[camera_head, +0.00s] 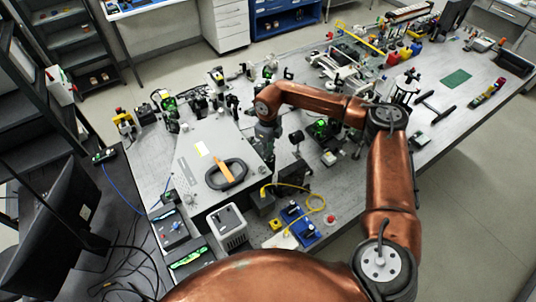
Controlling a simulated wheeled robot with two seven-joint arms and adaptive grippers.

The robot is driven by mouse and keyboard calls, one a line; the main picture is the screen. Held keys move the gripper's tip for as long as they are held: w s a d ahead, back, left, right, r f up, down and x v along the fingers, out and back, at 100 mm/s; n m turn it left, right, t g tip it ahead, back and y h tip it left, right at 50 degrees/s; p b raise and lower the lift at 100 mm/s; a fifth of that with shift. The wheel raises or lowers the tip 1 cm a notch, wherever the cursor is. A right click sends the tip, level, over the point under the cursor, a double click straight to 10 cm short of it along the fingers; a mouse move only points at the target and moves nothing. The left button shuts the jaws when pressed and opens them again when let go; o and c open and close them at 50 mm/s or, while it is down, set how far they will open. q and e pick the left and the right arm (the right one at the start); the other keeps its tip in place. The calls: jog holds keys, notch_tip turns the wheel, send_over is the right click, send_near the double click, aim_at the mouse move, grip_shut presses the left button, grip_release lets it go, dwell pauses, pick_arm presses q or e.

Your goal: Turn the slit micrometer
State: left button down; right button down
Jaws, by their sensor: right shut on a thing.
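My right arm reaches in from the lower right, and my right gripper (268,148) points down at the right edge of the grey spectrometer box (196,150). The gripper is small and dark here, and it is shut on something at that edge. The thing between the fingers is hidden; by its place beside the box it appears to be the slit micrometer. I cannot see its scale or how far it is turned. My left gripper is not in view.
A black ring-shaped object and an orange-brown strip (226,172) lie on the box lid. Optical mounts (320,128) stand close around the gripper. A yellow cable (315,203) and a blue device (299,222) lie in front. A monitor (55,225) stands at left.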

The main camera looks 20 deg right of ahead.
jog(key=shift+d+m+b, duration=0.1)
jog(key=shift+m+b, duration=0.3)
jog(key=shift+m, duration=0.8)
jog(key=shift+r, duration=0.1)
jog(key=c, duration=1.9)
grip_release()
notch_tip(320, 180, up, 12)
